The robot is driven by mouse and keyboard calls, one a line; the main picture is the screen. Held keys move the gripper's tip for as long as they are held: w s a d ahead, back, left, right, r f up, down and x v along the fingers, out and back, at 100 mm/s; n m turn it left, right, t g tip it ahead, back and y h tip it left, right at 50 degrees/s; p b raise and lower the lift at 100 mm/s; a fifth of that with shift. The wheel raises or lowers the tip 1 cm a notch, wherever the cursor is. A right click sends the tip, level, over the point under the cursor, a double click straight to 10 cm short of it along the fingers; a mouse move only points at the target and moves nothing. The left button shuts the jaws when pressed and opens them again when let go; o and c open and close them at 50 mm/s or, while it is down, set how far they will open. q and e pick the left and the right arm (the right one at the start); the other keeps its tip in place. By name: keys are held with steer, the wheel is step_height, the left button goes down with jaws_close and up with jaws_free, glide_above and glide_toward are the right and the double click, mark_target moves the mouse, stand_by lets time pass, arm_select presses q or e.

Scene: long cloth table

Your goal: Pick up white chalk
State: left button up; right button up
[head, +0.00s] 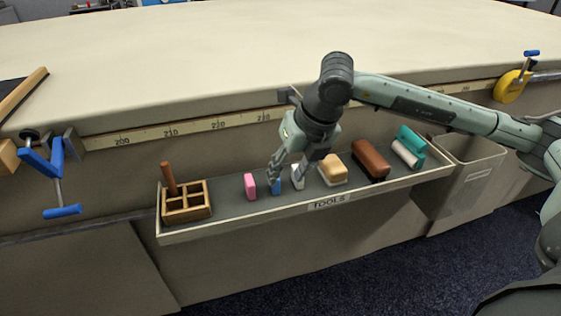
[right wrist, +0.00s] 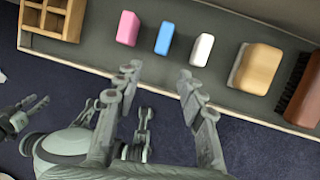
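The white chalk (right wrist: 202,49) is a short white block on the tray floor, between the blue chalk (right wrist: 165,37) and a tan sponge-like block. In the head view the white chalk (head: 297,171) is partly hidden by my right gripper (head: 288,170). In the right wrist view, my right gripper (right wrist: 159,76) is open with nothing between its fingers. Its fingertips lie on the near side of the blue and white chalks, apart from both in that view. A grey, gripper-like part, probably my left gripper (right wrist: 25,113), shows small at the left edge; its opening is unclear.
The tray (head: 250,222), labelled TOOLS, hangs on the table's (head: 190,75) side. It also holds a wooden divided box (head: 186,203), pink chalk (head: 250,186), a tan block (head: 333,170), a brown brush (head: 369,159) and a teal-and-white roller (head: 408,148). A bin (head: 467,170) stands right.

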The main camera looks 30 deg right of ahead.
steer(key=d, duration=0.1)
steer(key=w+d+h, duration=0.1)
steer(key=d, duration=0.1)
steer(key=d+h, duration=0.1)
steer(key=shift+w+d+f+m, duration=0.3)
steer(key=shift+d+m, duration=0.05)
steer(key=shift+m, duration=0.05)
steer(key=shift+w+f, duration=0.15)
steer(key=shift+f, duration=0.2)
steer(key=x, duration=0.1)
steer(key=p+x, duration=0.1)
steer(key=x, duration=0.1)
steer(key=shift+w+d+f, duration=0.1)
steer(key=shift+w+f, duration=0.1)
steer(key=shift+w, duration=0.25)
steer(key=shift+w+d+f, duration=0.1)
steer(key=shift+w+f, duration=0.15)
steer(key=shift+f, duration=0.2)
arm_select(q)
steer(key=shift+w+d+f, duration=0.1)
steer(key=shift+w+f, duration=0.3)
steer(key=shift+f, duration=0.45)
arm_select(e)
jaws_close()
